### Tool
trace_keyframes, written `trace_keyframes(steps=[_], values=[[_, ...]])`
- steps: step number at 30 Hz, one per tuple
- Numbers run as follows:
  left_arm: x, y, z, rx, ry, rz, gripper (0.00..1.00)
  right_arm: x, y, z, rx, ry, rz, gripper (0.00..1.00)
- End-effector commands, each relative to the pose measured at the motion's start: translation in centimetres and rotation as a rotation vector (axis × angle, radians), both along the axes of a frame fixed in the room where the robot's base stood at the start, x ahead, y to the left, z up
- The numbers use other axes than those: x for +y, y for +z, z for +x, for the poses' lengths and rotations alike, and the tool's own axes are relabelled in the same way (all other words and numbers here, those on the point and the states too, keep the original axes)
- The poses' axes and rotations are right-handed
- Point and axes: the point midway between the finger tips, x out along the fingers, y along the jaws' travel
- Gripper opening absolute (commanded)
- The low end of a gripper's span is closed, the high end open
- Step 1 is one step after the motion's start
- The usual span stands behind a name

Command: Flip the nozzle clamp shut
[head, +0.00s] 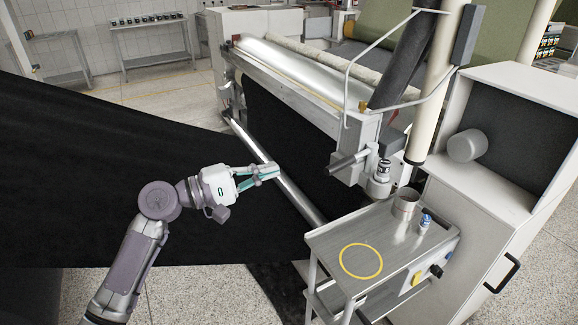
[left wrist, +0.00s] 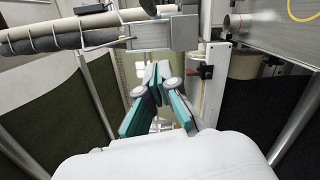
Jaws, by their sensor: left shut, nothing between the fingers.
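In the head view a metal nozzle fitting (head: 380,178) hangs below the machine's end housing, with a dark-tipped lever-like handle (head: 350,160) sticking out to its left. I cannot tell for certain which part is the nozzle clamp or whether it is open. My left gripper (head: 272,171) is shut and empty, in front of the dark fabric, to the left of the handle and apart from it. In the left wrist view its teal fingers (left wrist: 157,75) meet at the tips. A small black and red part (left wrist: 205,72) shows to their right. My right gripper is not seen.
A metal cart (head: 390,235) with a yellow ring (head: 361,261), a metal cup (head: 405,202) and a small blue-capped bottle (head: 425,221) stands below the nozzle. Black fabric (head: 110,190) spans the left. A grey cabinet (head: 500,160) stands at right.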

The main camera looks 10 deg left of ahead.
Motion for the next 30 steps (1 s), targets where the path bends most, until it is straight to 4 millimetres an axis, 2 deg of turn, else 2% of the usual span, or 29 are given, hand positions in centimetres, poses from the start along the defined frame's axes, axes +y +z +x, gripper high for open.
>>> trace_keyframes(steps=[13,15,19,30], values=[[-7.9,0.9,4.6,0.002,-0.003,-0.001,0.0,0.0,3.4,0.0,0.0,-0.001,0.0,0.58],[-8.7,1.2,3.6,0.002,-0.002,0.001,0.0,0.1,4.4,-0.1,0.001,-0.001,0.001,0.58],[-9.7,1.4,2.4,0.001,-0.001,0.002,0.0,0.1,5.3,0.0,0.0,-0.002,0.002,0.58],[-10.4,1.3,1.7,0.0,0.0,0.001,0.0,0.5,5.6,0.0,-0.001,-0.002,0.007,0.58]])
